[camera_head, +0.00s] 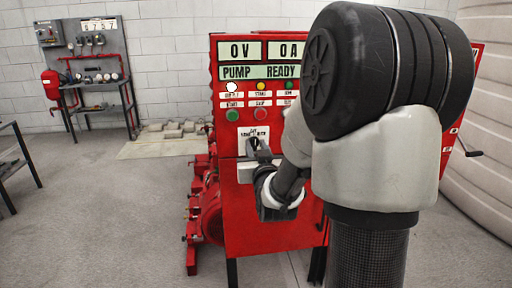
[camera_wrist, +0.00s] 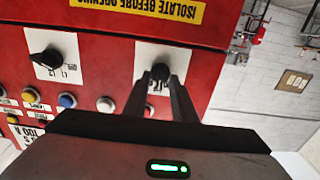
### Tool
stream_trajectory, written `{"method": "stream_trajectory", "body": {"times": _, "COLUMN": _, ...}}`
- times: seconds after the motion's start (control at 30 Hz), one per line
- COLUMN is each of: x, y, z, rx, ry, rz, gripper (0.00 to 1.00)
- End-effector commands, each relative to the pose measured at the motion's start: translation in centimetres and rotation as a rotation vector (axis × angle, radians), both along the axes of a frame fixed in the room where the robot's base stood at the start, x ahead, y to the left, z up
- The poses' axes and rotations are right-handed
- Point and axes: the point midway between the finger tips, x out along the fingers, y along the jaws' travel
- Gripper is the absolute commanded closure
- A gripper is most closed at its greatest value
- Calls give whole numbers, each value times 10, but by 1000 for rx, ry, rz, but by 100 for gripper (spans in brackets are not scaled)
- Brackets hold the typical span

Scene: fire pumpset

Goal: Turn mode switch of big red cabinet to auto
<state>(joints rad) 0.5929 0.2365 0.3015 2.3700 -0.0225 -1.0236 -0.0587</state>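The big red cabinet (camera_head: 265,215) stands in the middle of the head view, with "PUMP READY" on its display. Its mode switch is a black knob (camera_wrist: 160,71) on a white plate (camera_head: 254,131) below the round buttons. My gripper (camera_head: 258,150) is in front of this plate and hides part of the knob in the head view. In the wrist view my gripper (camera_wrist: 160,82) is open, its two dark fingers on either side of the knob with small gaps. The knob's exact pointing direction is hard to tell.
A second black rotary switch (camera_wrist: 48,57) and several round buttons sit left of the knob in the wrist view. My arm covers the cabinet's right side in the head view.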

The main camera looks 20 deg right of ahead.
Motion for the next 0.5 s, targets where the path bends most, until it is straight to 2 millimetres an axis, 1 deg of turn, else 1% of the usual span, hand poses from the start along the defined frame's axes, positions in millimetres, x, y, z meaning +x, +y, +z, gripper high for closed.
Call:
{"method": "stream_trajectory", "body": {"times": 0.03, "x": 0, "y": 0, "z": 0, "rx": 0, "ry": 0, "rz": 0, "gripper": 85}}
{"method": "stream_trajectory", "body": {"times": 0.1, "x": 0, "y": 0, "z": 0, "rx": 0, "ry": 0, "rz": 0, "gripper": 97}}
{"method": "stream_trajectory", "body": {"times": 0.13, "x": 0, "y": 0, "z": 0, "rx": 0, "ry": 0, "rz": 0, "gripper": 100}}
{"method": "stream_trajectory", "body": {"times": 0.5, "x": 0, "y": 0, "z": -1, "rx": 33, "ry": -12, "rz": 0, "gripper": 100}}
